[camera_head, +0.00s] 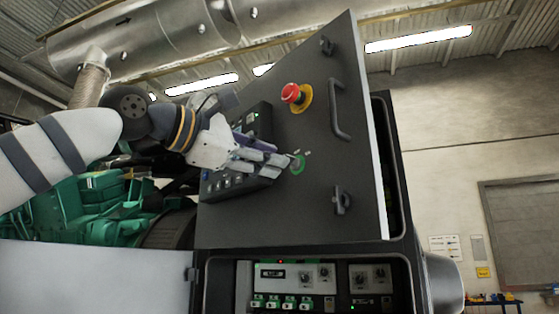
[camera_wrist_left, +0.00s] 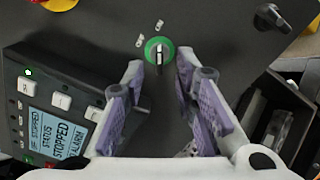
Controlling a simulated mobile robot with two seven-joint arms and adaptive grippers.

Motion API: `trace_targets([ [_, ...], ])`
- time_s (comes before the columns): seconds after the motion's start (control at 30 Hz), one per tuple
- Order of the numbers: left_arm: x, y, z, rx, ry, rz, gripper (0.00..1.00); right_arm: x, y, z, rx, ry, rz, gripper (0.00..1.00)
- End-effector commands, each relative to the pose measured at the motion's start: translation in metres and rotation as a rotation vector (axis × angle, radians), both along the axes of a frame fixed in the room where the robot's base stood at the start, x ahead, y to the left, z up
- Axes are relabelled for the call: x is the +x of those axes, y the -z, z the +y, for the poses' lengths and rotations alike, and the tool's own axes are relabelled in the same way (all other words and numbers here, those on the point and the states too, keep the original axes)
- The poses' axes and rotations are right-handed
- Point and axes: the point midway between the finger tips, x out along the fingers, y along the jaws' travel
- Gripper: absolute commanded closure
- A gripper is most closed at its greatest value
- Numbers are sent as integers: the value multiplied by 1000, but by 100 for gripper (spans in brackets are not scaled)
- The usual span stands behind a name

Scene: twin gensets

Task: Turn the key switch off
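The key switch (camera_head: 298,163) has a green ring and sits on the dark cabinet door. In the left wrist view the key switch (camera_wrist_left: 159,52) shows a black-and-silver knob in the green ring, with two small label plates beside it. My left gripper (camera_head: 285,160) is close to the switch in the head view. In the left wrist view the left gripper (camera_wrist_left: 160,78) is open, its two fingers apart on either side just short of the knob, with nothing between them. I cannot tell from these views whether the fingertips touch the door. My right gripper is not in view.
A control panel (camera_head: 240,155) juts from the door beside my gripper; its screen (camera_wrist_left: 62,127) reads STOPPED. A red emergency stop button (camera_head: 292,94), a handle (camera_head: 339,108) and a latch (camera_head: 341,200) are also on the door. An open lower compartment (camera_head: 310,285) holds breakers.

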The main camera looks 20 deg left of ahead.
Motion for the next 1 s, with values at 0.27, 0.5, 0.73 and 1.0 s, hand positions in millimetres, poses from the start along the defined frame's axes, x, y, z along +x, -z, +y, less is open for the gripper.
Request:
trace_targets([
  [0.27, 25, -2, -16, -1, -1, -3, 73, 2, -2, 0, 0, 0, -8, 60],
  [0.5, 26, -1, -17, 0, -1, -2, 78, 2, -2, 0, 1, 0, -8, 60],
  [0.73, 26, -1, -17, 0, -1, -2, 100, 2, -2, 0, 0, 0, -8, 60],
  [1.0, 26, -1, -17, -21, -1, 11, 100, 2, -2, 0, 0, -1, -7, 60],
])
